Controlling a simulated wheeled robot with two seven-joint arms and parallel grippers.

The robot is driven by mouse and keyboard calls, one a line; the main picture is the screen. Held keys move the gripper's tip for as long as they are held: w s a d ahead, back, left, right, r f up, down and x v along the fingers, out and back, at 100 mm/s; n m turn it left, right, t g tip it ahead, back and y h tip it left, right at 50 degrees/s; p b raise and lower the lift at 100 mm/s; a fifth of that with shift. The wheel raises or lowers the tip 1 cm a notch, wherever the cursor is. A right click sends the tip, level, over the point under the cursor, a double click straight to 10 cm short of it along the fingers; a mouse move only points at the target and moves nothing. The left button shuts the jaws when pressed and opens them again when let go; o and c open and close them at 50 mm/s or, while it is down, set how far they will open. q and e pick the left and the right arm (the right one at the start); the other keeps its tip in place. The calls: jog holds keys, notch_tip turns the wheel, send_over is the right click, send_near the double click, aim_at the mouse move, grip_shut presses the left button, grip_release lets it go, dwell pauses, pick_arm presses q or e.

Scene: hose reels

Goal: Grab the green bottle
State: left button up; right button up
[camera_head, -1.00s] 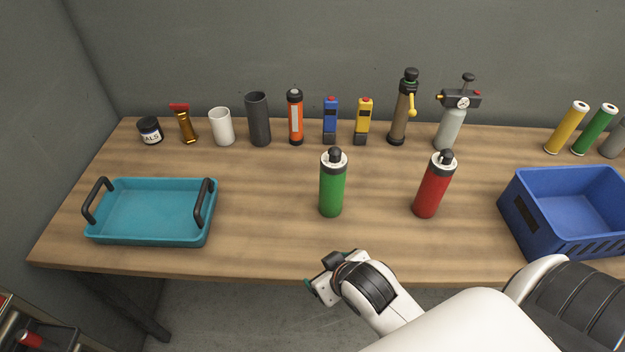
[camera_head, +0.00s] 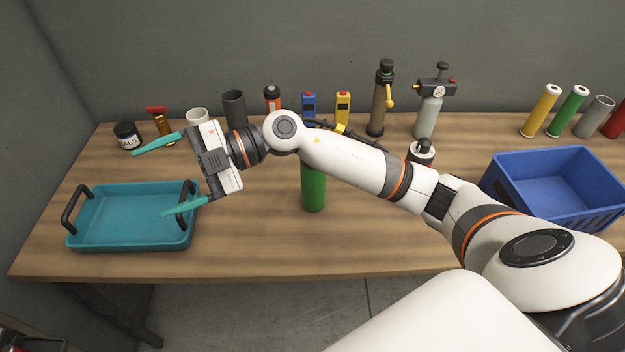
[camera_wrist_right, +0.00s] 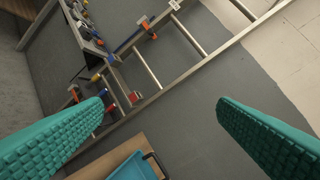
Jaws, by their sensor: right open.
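The green bottle (camera_head: 313,188) stands upright on the wooden table in the head view. My right forearm crosses in front of it and hides its top. My right gripper (camera_head: 170,176) is open and empty, with its teal fingers pointing left, above the table near the teal tray, well left of the bottle. In the right wrist view the two teal fingers (camera_wrist_right: 160,130) are wide apart with nothing between them, and the bottle is not in that view. My left gripper is not in view.
A red bottle (camera_head: 421,153) is mostly hidden behind my right arm. A teal tray (camera_head: 130,246) is at left, a blue crate (camera_head: 520,205) at right. Several items, including a grey gauge bottle (camera_head: 430,115), line the back. The front middle of the table is clear.

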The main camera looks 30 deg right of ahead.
jog(key=w+d+f+g+h, duration=0.2)
jog(key=d+f+h, duration=0.2)
jog(key=d+h, duration=0.25)
jog(key=r+m+h, duration=0.2)
jog(key=m+h, duration=0.4)
jog(key=h, duration=0.5)
send_over(313, 181)
jog(key=w+d, duration=0.2)
jog(key=shift+a+y, duration=0.2)
jog(key=shift+y, duration=0.05)
notch_tip(313, 181, down, 6)
jog(key=p, duration=0.2)
jog(key=shift+d+p, duration=0.1)
jog(key=shift+p, duration=0.2)
jog(key=f+p, duration=0.1)
jog(key=f, duration=0.1)
jog(key=f+p, duration=0.1)
jog(key=f, duration=0.2)
jog(key=shift+w+p, duration=0.2)
jog(key=shift+p, duration=0.2)
jog(key=shift+f, duration=0.45)
jog(key=c, duration=1.6)
